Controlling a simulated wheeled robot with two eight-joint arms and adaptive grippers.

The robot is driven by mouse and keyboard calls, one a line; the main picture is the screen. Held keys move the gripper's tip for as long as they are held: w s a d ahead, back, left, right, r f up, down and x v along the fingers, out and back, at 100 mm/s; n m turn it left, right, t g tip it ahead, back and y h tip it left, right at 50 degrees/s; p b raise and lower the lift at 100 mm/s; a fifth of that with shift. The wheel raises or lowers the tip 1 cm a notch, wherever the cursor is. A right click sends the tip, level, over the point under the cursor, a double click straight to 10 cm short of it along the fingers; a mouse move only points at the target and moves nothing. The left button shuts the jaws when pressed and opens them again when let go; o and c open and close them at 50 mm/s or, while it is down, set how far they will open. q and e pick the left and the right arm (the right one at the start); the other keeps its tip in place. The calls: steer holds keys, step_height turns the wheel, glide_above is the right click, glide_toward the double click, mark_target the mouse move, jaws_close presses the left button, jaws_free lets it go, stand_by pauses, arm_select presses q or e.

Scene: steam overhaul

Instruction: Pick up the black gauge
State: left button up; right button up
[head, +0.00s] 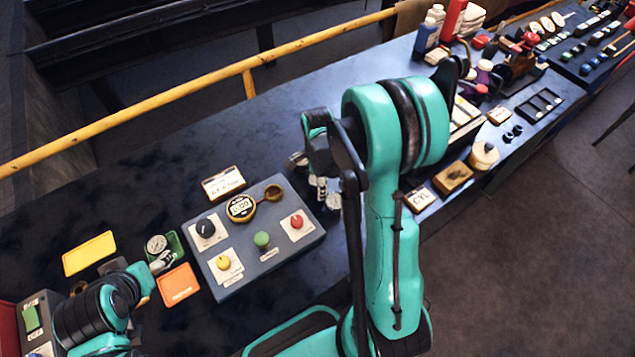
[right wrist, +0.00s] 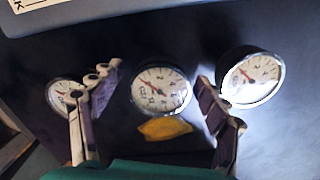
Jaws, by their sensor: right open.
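Three round gauges with white dials lie on the dark bench in the right wrist view: a left gauge (right wrist: 62,95), a middle gauge (right wrist: 160,90) and a right gauge (right wrist: 250,82). The right one has a bright rim; I cannot tell for sure which is the black one. My right gripper (right wrist: 157,85) is open and empty, its fingers on either side of the middle gauge, with no visible grip on it. In the head view my right arm hides much of this area. My left gripper (head: 146,278) is at the lower left; its jaws are unclear.
A grey control box (head: 262,243) with knobs stands left of my right arm. Another gauge (head: 157,244) lies on a green mat near my left gripper. Bottles (head: 427,36) and tools crowd the bench's far right.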

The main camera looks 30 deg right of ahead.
steer(key=c, duration=1.4)
steer(key=shift+r, duration=0.1)
